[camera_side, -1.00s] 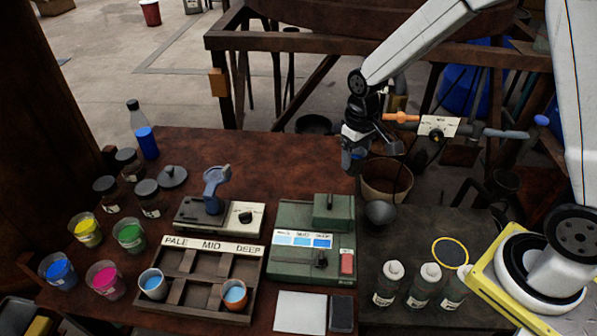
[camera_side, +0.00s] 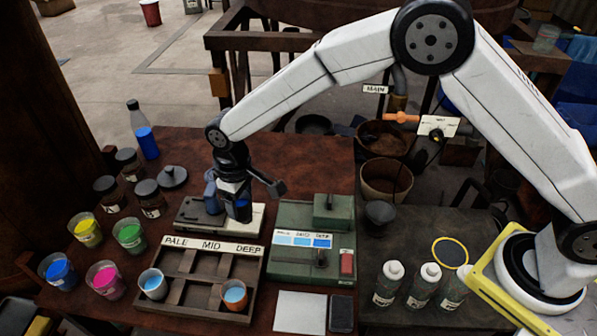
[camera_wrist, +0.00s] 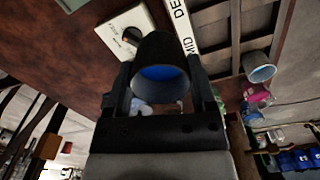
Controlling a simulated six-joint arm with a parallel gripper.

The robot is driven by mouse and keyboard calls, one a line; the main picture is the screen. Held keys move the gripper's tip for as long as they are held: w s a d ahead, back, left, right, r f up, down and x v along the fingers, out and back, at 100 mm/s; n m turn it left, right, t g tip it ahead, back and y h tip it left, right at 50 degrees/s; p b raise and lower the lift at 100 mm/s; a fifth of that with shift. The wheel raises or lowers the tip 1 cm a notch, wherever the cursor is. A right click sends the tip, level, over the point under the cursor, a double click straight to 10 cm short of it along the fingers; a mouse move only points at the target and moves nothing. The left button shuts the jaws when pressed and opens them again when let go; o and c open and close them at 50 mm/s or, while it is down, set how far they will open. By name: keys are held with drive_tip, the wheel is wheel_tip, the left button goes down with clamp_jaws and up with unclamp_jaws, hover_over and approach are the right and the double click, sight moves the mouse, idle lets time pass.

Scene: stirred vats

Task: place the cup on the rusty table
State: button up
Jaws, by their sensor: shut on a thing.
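My gripper (camera_side: 236,192) is shut on a dark cup with blue inside (camera_wrist: 160,62), which sits between the two fingers in the wrist view. In the side view the cup (camera_side: 239,211) shows as a dark blue shape under the fingers. It is in front of or over the small grey device with a knob (camera_side: 190,214); I cannot tell if it touches it. The rusty table (camera_side: 285,155) is a red-brown top spread under my gripper, bare toward its back. It also shows in the wrist view (camera_wrist: 60,50).
A wooden rack labelled PALE, MID, DEEP (camera_side: 212,243) holds two cups in front. A green device (camera_side: 300,262) stands to the right. Color cups, dark jars and a bottle (camera_side: 147,140) line the left. The table's back right is clear.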

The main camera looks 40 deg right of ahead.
drive_tip(key=s+a+f+n, duration=0.1)
drive_tip(key=s+a, duration=0.1)
drive_tip(key=a, duration=0.6)
drive_tip(key=s+a+f+n, duration=0.2)
drive_tip(key=a, duration=0.6)
drive_tip(key=shift+s+f, duration=0.25)
drive_tip(key=shift+s, duration=0.15)
drive_tip(key=shift+f, duration=3.65)
drive_tip(key=o, duration=1.3)
drive_tip(key=shift+o, duration=0.2)
